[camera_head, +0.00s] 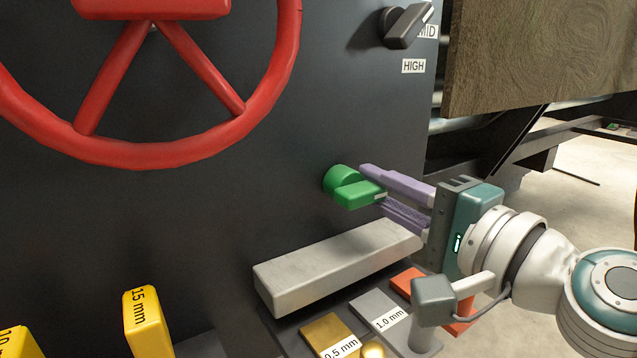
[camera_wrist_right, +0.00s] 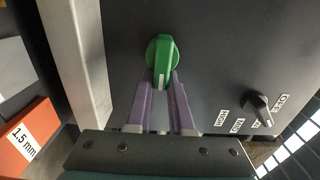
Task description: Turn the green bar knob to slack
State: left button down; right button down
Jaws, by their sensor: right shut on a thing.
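The green bar knob (camera_head: 356,192) sits on the dark panel, right of centre in the head view. It has a round base and a bar with a white mark at its end. My right gripper (camera_head: 376,190) reaches it from the right, its purple fingers shut on the bar's outer end. In the right wrist view, the knob (camera_wrist_right: 161,60) lies at the tips of the gripper (camera_wrist_right: 162,82), with a finger on either side of the bar. No label reading slack shows near the knob. My left gripper is not in view.
A large red wheel (camera_head: 150,152) is on the panel at upper left. A black knob (camera_head: 404,28) with HIGH and MID labels is above right. A light grey bar (camera_head: 335,266) juts out below the green knob. Labelled blocks and yellow pieces (camera_head: 146,322) stand lower down.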

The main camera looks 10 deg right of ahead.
jog(key=shift+f, duration=0.15)
dwell(0.3)
jog(key=c, duration=0.8)
grip_release()
jog(key=shift+s+d, duration=0.15)
jog(key=shift+s, duration=0.4)
jog(key=b+v, duration=0.1)
jog(key=v, duration=0.7)
jog(key=shift+s+b, duration=0.35)
jog(key=shift+s, duration=0.05)
jog(key=shift+d, duration=0.15)
